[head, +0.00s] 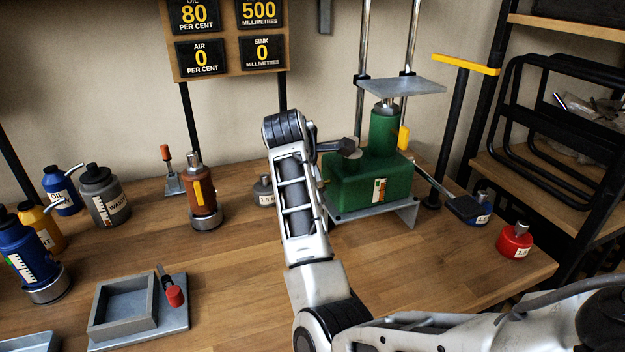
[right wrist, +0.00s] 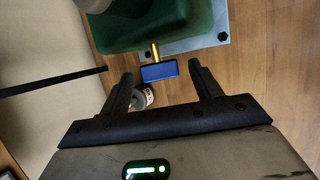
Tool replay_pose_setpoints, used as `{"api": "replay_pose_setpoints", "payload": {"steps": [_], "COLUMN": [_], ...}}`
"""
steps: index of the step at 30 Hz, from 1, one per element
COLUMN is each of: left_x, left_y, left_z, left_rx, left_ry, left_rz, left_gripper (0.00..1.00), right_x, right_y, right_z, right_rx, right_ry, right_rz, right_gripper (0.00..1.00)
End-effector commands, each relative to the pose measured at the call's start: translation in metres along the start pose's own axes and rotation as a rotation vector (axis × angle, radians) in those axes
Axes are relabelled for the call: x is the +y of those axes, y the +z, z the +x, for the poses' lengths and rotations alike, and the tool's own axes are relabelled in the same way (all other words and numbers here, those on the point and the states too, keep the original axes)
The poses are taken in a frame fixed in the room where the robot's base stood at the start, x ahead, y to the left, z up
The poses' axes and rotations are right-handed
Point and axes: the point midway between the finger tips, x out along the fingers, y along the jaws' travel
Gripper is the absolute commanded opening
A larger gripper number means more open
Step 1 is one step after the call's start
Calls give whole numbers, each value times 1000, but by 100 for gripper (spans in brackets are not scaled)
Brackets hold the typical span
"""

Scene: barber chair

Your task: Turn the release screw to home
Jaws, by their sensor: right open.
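The green pump (head: 368,180) stands on a grey metal base on the workbench. In the right wrist view the release screw shows as a brass stem (right wrist: 155,50) with a blue block-shaped head (right wrist: 158,71), sticking out from the green pump body (right wrist: 150,22). My right gripper (right wrist: 162,73) is open. Its two dark fingers point towards the pump, one on each side of the blue head in this view, with gaps on both sides. I cannot tell how deep the head lies between them. In the head view my right arm hides most of this side. My left gripper is not in view.
Display panels (head: 229,38) read oil 80, air 0, sink 0. A pedal lever (head: 462,205) juts from the pump's right. A red weight (head: 514,240), several bottles (head: 104,197) and a grey tray (head: 124,307) stand on the bench.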

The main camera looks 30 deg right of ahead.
Motion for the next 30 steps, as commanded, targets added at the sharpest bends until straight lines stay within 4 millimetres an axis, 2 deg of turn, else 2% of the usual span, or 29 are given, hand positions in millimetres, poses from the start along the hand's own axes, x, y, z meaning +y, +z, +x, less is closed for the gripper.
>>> {"api": "replay_pose_setpoints", "payload": {"steps": [8, 12, 13, 23, 30], "left_x": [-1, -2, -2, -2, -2], "left_y": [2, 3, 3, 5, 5], "left_z": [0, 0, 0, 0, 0], "left_rx": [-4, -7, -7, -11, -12], "left_ry": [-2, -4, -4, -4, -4], "left_rz": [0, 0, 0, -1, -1], "left_gripper": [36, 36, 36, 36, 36], "right_x": [0, 0, 0, -2, -5], "right_y": [0, 0, 0, 0, 0], "right_z": [2, 1, 1, 2, 2], "right_rx": [0, -1, -1, -2, -3], "right_ry": [0, 0, 0, 26, 142], "right_rz": [0, 0, 0, 12, 58], "right_gripper": [64, 25, 19, 19, 19]}}
